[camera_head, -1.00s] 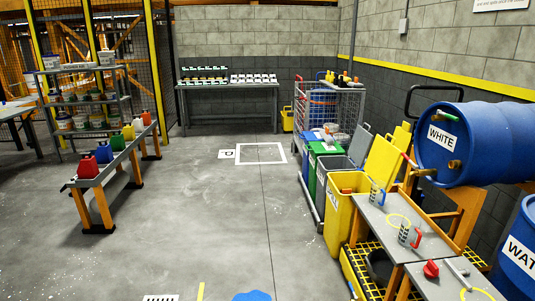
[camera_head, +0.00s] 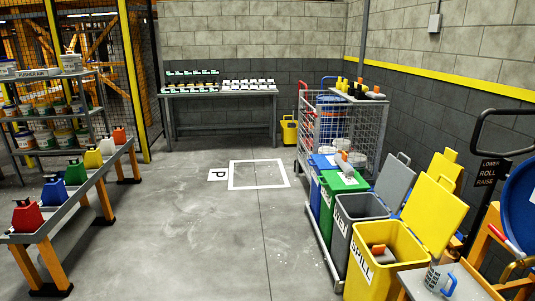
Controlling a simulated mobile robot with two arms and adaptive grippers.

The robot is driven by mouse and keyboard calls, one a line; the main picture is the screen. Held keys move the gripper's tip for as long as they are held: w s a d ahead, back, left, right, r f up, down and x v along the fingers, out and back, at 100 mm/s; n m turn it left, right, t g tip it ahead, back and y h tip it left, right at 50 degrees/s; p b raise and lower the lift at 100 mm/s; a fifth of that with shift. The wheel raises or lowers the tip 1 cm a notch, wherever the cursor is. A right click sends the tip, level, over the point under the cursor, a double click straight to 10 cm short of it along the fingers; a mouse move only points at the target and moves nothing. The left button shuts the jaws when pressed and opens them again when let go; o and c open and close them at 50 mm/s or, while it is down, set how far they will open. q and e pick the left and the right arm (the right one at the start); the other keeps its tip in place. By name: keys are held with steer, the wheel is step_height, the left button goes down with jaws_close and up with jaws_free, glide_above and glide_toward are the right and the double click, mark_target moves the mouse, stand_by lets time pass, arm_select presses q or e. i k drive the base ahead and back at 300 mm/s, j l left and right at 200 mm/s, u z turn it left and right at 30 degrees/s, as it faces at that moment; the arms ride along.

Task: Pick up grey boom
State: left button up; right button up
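I cannot single out a grey boom for certain. A small grey and orange item (camera_head: 378,251) shows in the mouth of the open yellow spill bin (camera_head: 362,278) at the lower right. Another small grey and orange item (camera_head: 342,157) shows above the green bin (camera_head: 337,200), by the wire cage trolley. Both are too small to identify. Neither of my grippers is in view.
Grey (camera_head: 352,228) and blue bins stand in a row with the yellow one. The wire cage trolley (camera_head: 372,130) stands behind them. A bench with coloured jugs (camera_head: 98,182) is at the left. The middle floor is clear, with a white marked square (camera_head: 258,187).

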mark_target(341, 159)
steer(key=i, duration=1.95)
steer(key=i+z, duration=0.2)
steer(key=i, duration=0.3)
steer(key=i+j+z, duration=0.25)
steer(key=i, duration=0.25)
steer(key=i+j+z, duration=0.2)
steer(key=i, duration=0.25)
steer(key=i+j+z, duration=0.25)
steer(key=i, duration=0.2)
steer(key=i+j, duration=0.05)
